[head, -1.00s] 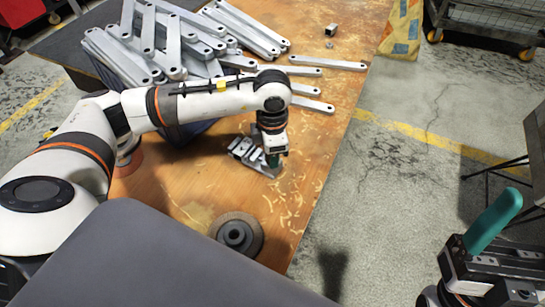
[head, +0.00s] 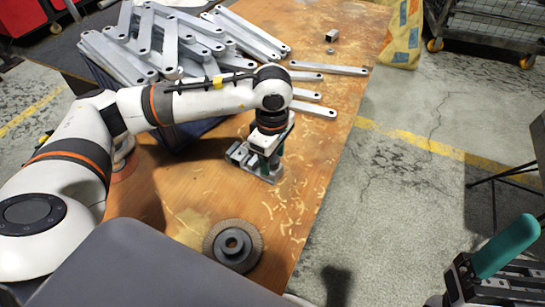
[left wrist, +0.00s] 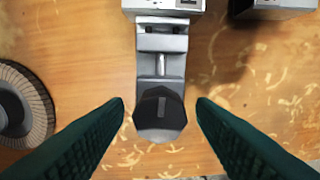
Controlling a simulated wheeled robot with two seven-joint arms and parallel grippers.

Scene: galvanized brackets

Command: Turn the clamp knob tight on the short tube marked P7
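In the head view my left gripper (head: 268,164) points down at the clamp (head: 243,153) on the table, hiding the knob. My right gripper (head: 505,248) is partly visible at lower right.
A second metal block (left wrist: 272,8) stands right of the clamp. A round brush-like wheel (head: 233,246) lies nearer on the wooden table (head: 185,190). Many galvanized brackets (head: 150,40) are piled behind, and a small block (head: 332,35) lies far right.

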